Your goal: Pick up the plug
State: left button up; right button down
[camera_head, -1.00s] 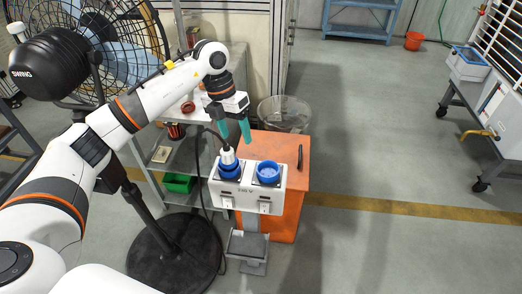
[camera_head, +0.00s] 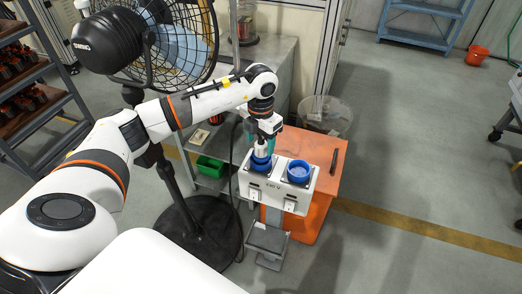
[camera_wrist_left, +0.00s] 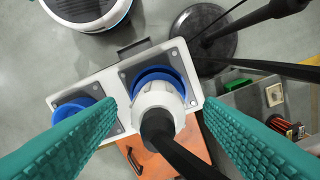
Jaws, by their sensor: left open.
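The plug (camera_wrist_left: 158,108) has a white body with a black cable and sits in a blue socket (camera_wrist_left: 150,76) on the white socket box (camera_wrist_left: 95,90). In the head view the plug (camera_head: 261,148) stands upright in the left socket, partly hidden by my gripper. My left gripper (camera_wrist_left: 163,125) is open, with one green finger on each side of the plug and visible gaps to it. In the head view my left gripper (camera_head: 263,138) is directly above the plug. My right gripper is not in view.
A second blue socket (camera_head: 299,172) on the box is empty. An orange cabinet (camera_head: 325,180) stands behind it. A fan (camera_head: 175,45) and its black base (camera_head: 195,235) are at left, near a shelf with a green bin (camera_head: 210,166).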

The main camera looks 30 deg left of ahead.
pick_arm(q)
jog(key=shift+w+d+f, duration=0.1)
jog(key=shift+f, duration=0.65)
jog(key=c, duration=1.1)
jog(key=shift+r, duration=0.1)
